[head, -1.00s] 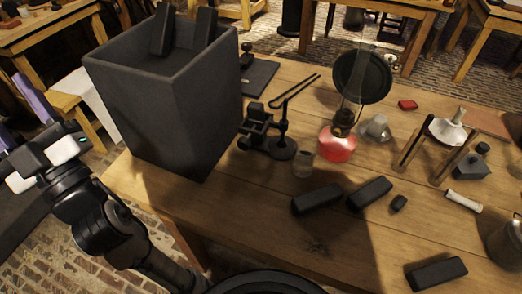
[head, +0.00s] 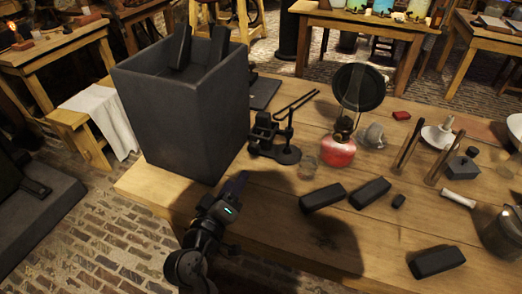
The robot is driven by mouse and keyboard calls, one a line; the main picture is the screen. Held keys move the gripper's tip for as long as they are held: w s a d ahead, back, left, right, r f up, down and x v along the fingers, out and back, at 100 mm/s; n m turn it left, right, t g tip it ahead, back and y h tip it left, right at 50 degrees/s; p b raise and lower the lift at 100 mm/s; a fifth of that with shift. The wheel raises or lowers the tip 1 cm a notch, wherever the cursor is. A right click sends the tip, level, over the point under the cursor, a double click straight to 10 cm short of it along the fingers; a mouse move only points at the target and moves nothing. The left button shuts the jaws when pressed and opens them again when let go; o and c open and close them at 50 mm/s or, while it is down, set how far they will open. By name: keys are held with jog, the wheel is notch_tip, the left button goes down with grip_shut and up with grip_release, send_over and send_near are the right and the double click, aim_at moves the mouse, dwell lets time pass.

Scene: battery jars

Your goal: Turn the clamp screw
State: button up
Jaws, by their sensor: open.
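A small black clamp stand (head: 264,134) with a round base and upright rod stands on the table, right of the big dark box. Its clamp screw is too small and dark to make out. My gripper (head: 236,184) is at the table's front edge, below and left of the stand and apart from it. The gap between the fingers is hard to see from this angle.
The tall dark box (head: 185,125) stands close to the left of the stand. A small glass (head: 308,163) and a red lamp (head: 337,150) stand to its right. Dark blocks (head: 322,198) lie in front. The front left tabletop is mostly clear.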

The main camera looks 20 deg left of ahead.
aim_at(253, 151)
jog(key=w+p, duration=0.3)
jog(key=w, duration=1)
jog(key=shift+w+d+p, duration=0.15)
jog(key=shift+p, duration=0.15)
jog(key=c, duration=1)
jog(key=shift+r, duration=0.1)
